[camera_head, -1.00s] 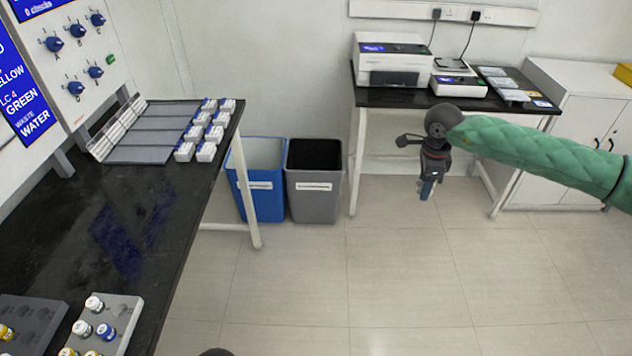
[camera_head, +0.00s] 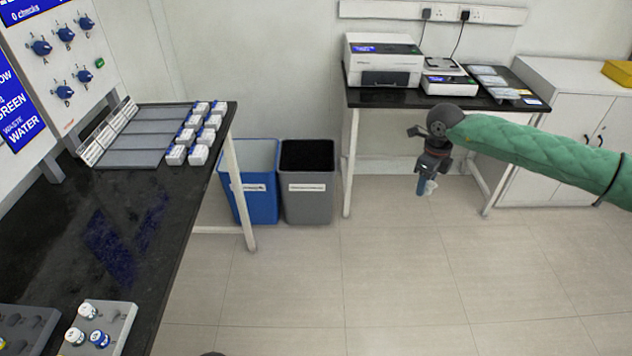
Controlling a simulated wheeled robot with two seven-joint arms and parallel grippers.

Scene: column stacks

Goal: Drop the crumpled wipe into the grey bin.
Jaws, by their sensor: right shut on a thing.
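The grey bin (camera_head: 307,203) stands on the floor between the two benches, with a white label on its front and a dark inside. My right gripper (camera_head: 425,188) hangs from the green-sleeved arm, to the right of the grey bin and apart from it. It points down and is shut on the crumpled wipe (camera_head: 431,187), a small pale bit of which shows at the fingertips. The rest of the wipe is hidden by the fingers. My left gripper is not in view.
A blue bin (camera_head: 256,201) stands directly left of the grey one. A black bench (camera_head: 110,230) with racks and vials fills the left. A rear table (camera_head: 400,98) carries a printer (camera_head: 383,62) and a small device. The floor (camera_head: 400,270) in front is clear.

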